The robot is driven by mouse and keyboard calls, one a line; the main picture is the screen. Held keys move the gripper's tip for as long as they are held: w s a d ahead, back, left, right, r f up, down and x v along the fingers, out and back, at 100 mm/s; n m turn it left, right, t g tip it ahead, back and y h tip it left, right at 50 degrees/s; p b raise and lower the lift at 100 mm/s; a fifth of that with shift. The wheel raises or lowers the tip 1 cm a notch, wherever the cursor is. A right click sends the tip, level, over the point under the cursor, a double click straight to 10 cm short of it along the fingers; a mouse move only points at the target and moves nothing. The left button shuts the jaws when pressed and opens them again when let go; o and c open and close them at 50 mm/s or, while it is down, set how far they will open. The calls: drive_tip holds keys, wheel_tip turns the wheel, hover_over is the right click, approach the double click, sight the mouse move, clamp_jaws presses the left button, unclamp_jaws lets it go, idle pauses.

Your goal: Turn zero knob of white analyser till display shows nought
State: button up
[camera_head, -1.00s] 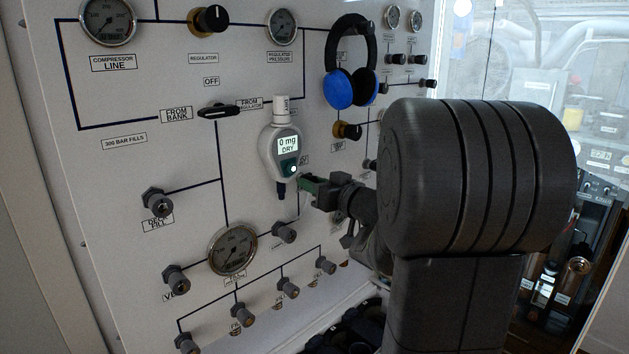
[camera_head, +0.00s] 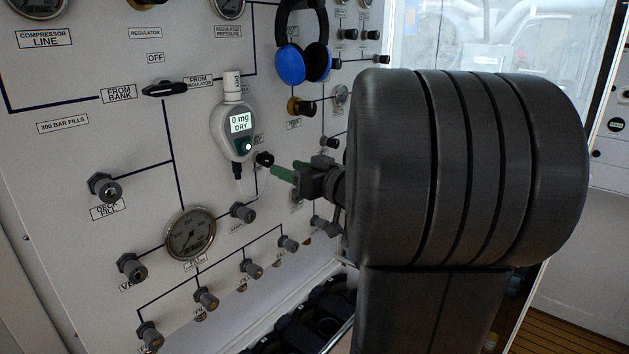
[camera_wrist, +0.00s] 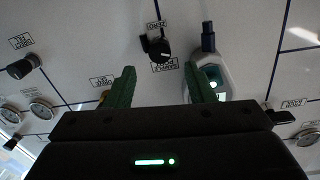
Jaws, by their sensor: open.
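The white analyser (camera_head: 232,133) is mounted upright on the panel, and its lit display (camera_head: 240,123) reads "0 mg DRY". A black knob (camera_head: 264,159) sits on the panel just right of the analyser's lower end. My gripper (camera_head: 283,170), with green fingers, is open and empty, just right of this knob and apart from it. In the wrist view, which appears upside down, the black knob (camera_wrist: 157,47) lies beyond the gap between my fingertips (camera_wrist: 160,69). The analyser (camera_wrist: 208,75) stands behind the right finger there, partly hidden.
Blue and black headphones (camera_head: 302,50) hang above right of the analyser. A round gauge (camera_head: 190,234) and several grey fittings (camera_head: 243,212) stick out below. A black selector lever (camera_head: 165,88) is at upper left. Free room lies in front of the panel's lower left.

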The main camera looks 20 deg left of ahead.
sight(269, 161)
drive_tip(key=v, duration=0.7)
drive_tip(key=shift+b, duration=0.3)
drive_tip(key=shift+a, duration=0.15)
idle(1.2)
drive_tip(key=p+x, duration=0.1)
drive_tip(key=x, duration=1.2)
drive_tip(key=shift+w+a+p, duration=0.2)
drive_tip(key=shift+a+p, duration=0.1)
drive_tip(key=shift+p, duration=0.05)
